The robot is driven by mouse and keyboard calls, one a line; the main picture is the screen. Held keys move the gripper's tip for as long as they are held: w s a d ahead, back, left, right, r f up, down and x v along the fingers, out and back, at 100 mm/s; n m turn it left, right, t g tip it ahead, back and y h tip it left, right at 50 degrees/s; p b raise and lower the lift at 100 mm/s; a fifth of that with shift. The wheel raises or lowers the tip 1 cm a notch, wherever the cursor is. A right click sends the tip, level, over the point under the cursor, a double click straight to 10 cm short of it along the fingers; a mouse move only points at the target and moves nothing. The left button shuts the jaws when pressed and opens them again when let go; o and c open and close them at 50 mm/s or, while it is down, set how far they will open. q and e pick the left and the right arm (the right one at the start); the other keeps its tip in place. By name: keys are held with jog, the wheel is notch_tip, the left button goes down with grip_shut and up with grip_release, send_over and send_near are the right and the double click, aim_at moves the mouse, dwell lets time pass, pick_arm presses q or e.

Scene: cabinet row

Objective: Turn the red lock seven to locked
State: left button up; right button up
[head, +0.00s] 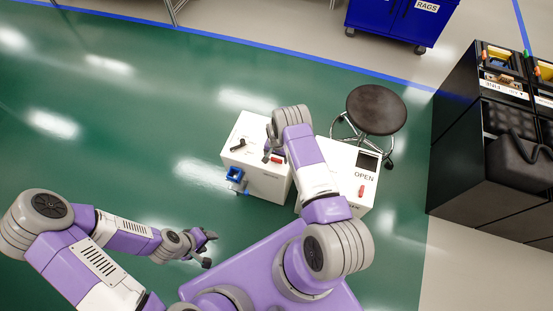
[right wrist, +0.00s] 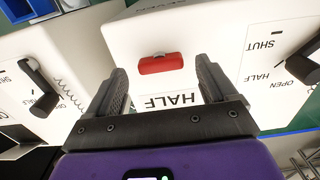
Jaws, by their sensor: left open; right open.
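A red lock handle (right wrist: 161,64) sits on a white box face (right wrist: 215,35) in the right wrist view, lying crosswise in the picture. Upside-down lettering at the top edge is partly cut off and looks like "SEVEN". An upside-down "HALF" label shows near my fingers. My right gripper (right wrist: 160,88) is open, its fingers spread to either side below the handle, with nothing between them. In the head view my right gripper (head: 271,153) is over the left white box, beside a red handle (head: 277,160). My left gripper (head: 208,248) is open and empty over the floor.
Black levers with SHUT, HALF and OPEN marks flank the red handle: one right (right wrist: 303,66), one left (right wrist: 40,88). A second red handle (head: 362,190) is on the right white box (head: 335,170). A stool (head: 376,109) stands behind; black shelving (head: 475,150) is right.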

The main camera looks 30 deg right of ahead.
jog(key=shift+f, duration=1.05)
jog(key=shift+c, duration=0.3)
jog(key=c, duration=1)
